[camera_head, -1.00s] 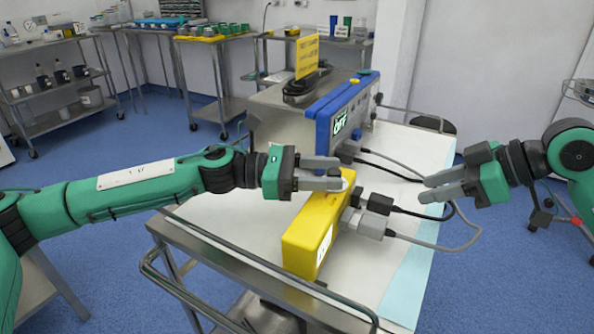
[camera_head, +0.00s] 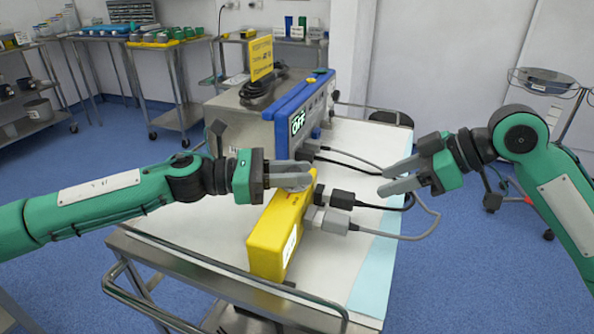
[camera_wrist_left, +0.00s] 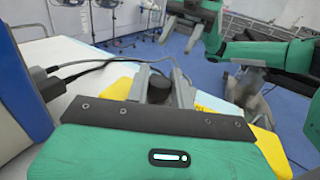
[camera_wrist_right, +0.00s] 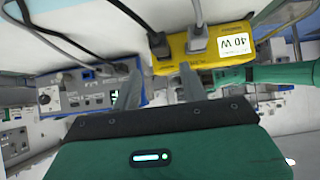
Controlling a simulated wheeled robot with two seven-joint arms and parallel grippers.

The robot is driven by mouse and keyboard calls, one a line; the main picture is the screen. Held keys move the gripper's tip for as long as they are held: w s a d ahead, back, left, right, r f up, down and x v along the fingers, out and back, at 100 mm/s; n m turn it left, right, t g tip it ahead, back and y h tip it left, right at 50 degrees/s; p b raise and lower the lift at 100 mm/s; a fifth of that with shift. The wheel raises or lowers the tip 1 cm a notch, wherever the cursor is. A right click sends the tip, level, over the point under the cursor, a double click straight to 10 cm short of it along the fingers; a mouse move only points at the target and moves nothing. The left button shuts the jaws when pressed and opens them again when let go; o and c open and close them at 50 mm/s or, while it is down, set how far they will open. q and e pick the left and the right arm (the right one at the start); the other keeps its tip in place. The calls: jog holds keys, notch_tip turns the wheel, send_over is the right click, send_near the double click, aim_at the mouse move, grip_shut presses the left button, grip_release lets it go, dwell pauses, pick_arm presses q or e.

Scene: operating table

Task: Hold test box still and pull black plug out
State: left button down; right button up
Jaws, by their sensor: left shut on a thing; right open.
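A blue-fronted device (camera_head: 300,112) reading OFF stands behind the box, with cables running right from it. Grey and black cables loop below my right gripper. The cart's metal rail (camera_head: 230,275) runs along the near left. The right part of the cart top is mostly clear.

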jog(key=shift+o, duration=0.5)
jog(key=shift+w+a+r, duration=0.1)
jog(key=shift+a+r, duration=0.1)
jog(key=n+g+h, duration=0.1)
jog(key=g+h, duration=0.1)
jog(key=h, duration=0.3)
send_near(348, 195)
jog(key=x, duration=0.3)
jog(key=a+x, duration=0.1)
jog(key=x, duration=0.5)
jog(key=shift+w+a+r, duration=0.15)
jog(key=shift+a+r, duration=0.05)
grip_shut()
jog(key=shift+r+h, duration=0.1)
jog(key=shift+h, duration=0.4)
jog(key=shift+d, duration=0.75)
dwell(0.3)
